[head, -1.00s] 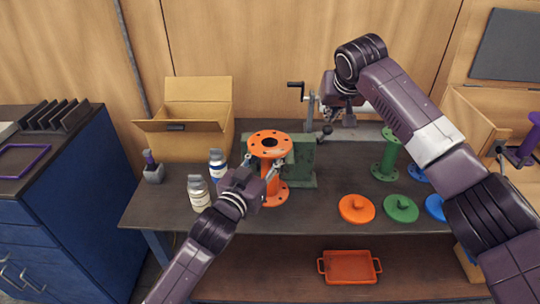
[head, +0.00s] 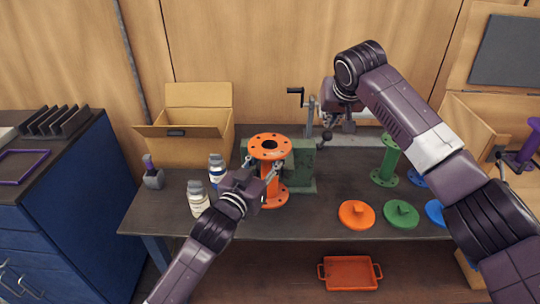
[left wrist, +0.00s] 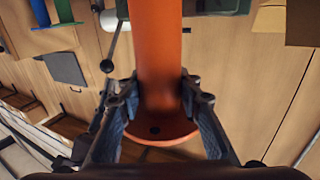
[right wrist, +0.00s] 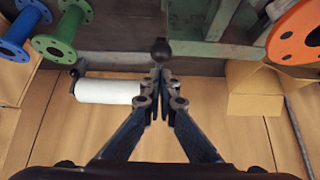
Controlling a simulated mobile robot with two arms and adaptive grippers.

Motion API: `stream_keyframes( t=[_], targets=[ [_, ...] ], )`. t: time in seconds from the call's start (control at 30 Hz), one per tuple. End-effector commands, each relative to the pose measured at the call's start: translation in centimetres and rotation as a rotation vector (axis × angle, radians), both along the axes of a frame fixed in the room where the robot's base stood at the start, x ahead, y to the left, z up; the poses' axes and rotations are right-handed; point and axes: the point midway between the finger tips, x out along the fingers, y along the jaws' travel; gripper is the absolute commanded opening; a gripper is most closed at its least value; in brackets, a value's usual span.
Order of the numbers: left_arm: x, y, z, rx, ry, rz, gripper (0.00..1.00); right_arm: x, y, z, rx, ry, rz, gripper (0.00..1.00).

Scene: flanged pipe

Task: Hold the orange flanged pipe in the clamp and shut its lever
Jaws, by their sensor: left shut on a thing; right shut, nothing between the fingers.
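The orange flanged pipe (head: 269,146) stands upright directly in front of the green clamp (head: 303,165); I cannot tell whether it sits between the jaws. My left gripper (head: 264,170) is shut on the pipe's body, one finger on each side; in the left wrist view the pipe (left wrist: 157,50) fills the gap, just above a flange. The lever's black knob (head: 326,136) is at the clamp's upper right. My right gripper (right wrist: 160,75) is shut and empty, fingertips close to the knob (right wrist: 160,48); contact is unclear. The pipe hides part of the clamp.
Two bottles (head: 198,198) stand left of my left gripper, with an open cardboard box (head: 185,125) behind. A green flanged pipe (head: 386,160) stands right of the clamp. Orange (head: 356,213) and green (head: 401,213) lids lie in front. An orange tray (head: 349,272) is on the lower shelf.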

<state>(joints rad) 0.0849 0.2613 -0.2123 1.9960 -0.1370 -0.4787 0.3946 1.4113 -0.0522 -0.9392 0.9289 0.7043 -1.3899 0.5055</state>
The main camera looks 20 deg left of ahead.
Motion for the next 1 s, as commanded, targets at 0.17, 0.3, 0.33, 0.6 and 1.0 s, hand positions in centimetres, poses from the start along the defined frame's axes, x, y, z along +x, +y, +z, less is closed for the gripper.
stream_keyframes(
  t=[0.17, 0.3, 0.33, 0.6, 1.0],
  targets=[
    [0.7, 0.2, 0.4, 0.001, -0.009, -0.001, 0.0, 0.0, 0.0, 0.0, 0.0, 0.0, 0.0, 0.0],
    [1.2, 0.3, 0.3, 0.001, -0.008, -0.001, 0.0, 0.0, 0.0, 0.0, 0.0, 0.0, 0.0, 0.0],
    [1.3, 0.3, 0.3, 0.001, -0.008, -0.001, 0.0, 0.0, 0.0, 0.0, 0.0, 0.0, 0.0, 0.0],
    [2.3, 0.6, 0.4, 0.0, -0.008, -0.001, 0.0, 0.0, 0.0, 0.0, 0.0, 0.0, 0.0, 0.0],
    [3.7, 1.0, 0.4, 0.001, -0.008, -0.001, 0.0, 0.0, 0.0, 0.0, 0.0, 0.0, 0.0, 0.0]
  ],
)
